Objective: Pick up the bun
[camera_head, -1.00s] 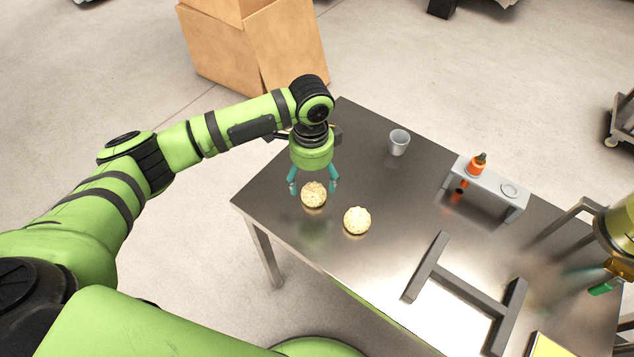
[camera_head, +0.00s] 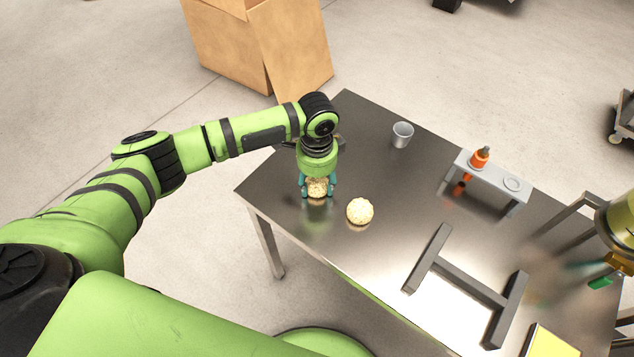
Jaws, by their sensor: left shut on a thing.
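Two pale, round, speckled buns are on the steel table (camera_head: 370,168). My left gripper (camera_head: 318,192) points down over the left bun (camera_head: 318,187) and is shut on it, with a teal finger on each side. The gripper's palm hides the top of this bun, and I cannot tell whether it still touches the table. The other bun (camera_head: 360,211) lies free on the table, just right of and nearer than the gripped one. My right gripper is not clearly in view.
A grey cup (camera_head: 402,134) stands at the back. A small grey stand (camera_head: 490,181) holds an orange bottle (camera_head: 479,158). A dark H-shaped frame (camera_head: 462,284) lies toward the front right. A cardboard box (camera_head: 255,45) is behind the table. A machine part (camera_head: 617,225) is at the right edge.

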